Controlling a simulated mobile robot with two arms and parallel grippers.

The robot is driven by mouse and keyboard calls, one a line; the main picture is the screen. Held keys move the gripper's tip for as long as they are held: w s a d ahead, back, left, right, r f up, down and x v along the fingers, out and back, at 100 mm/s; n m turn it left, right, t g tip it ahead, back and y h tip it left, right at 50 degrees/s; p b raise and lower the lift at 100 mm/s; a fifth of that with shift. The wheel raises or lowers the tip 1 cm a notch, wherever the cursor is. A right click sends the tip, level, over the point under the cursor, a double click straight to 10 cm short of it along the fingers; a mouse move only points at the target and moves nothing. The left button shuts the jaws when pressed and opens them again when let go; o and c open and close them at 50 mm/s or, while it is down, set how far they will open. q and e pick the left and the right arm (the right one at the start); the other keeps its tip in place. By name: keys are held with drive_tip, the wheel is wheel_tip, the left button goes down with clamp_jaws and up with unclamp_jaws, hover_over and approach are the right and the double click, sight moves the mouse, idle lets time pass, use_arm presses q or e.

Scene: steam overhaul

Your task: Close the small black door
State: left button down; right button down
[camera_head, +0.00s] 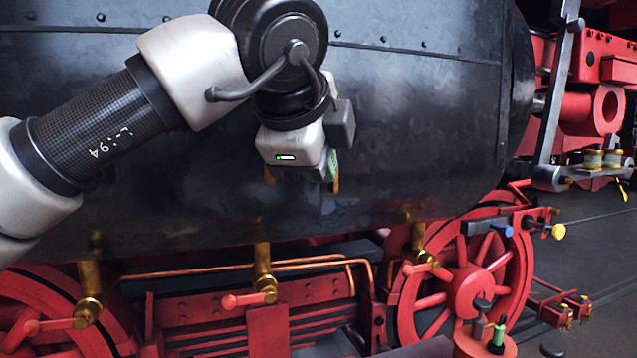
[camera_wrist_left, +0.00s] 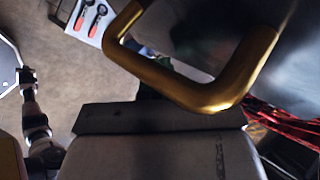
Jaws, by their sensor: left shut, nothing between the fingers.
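I cannot pick out a small black door with certainty; the dark boiler side (camera_head: 420,150) fills much of the head view. My left gripper (camera_head: 303,172) hangs in front of it, pointing away and down, with its fingertips mostly hidden. It is shut and holds nothing. Brass-coloured bits show on both sides below it. In the left wrist view a thick, bent brass bar (camera_wrist_left: 205,95), like a handle, crosses just above the grey gripper body (camera_wrist_left: 160,155). I cannot tell whether they touch. My right gripper is not seen.
Below the boiler are red wheels (camera_head: 470,283), brass valves (camera_head: 264,275) with red levers, and copper pipes (camera_head: 200,272). A green-topped item (camera_head: 498,333) stands at the lower right. Red-handled tools (camera_wrist_left: 92,18) lie on a pale surface in the wrist view.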

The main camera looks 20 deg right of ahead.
use_arm(q)
drive_tip(key=w, duration=0.1)
drive_tip(key=w+d, duration=0.1)
drive_tip(key=shift+w+r, duration=0.15)
drive_tip(key=shift+w, duration=0.25)
drive_tip(key=shift+w+d+p, duration=0.1)
drive_tip(key=shift+w+p, duration=0.25)
drive_tip(key=shift+w, duration=0.3)
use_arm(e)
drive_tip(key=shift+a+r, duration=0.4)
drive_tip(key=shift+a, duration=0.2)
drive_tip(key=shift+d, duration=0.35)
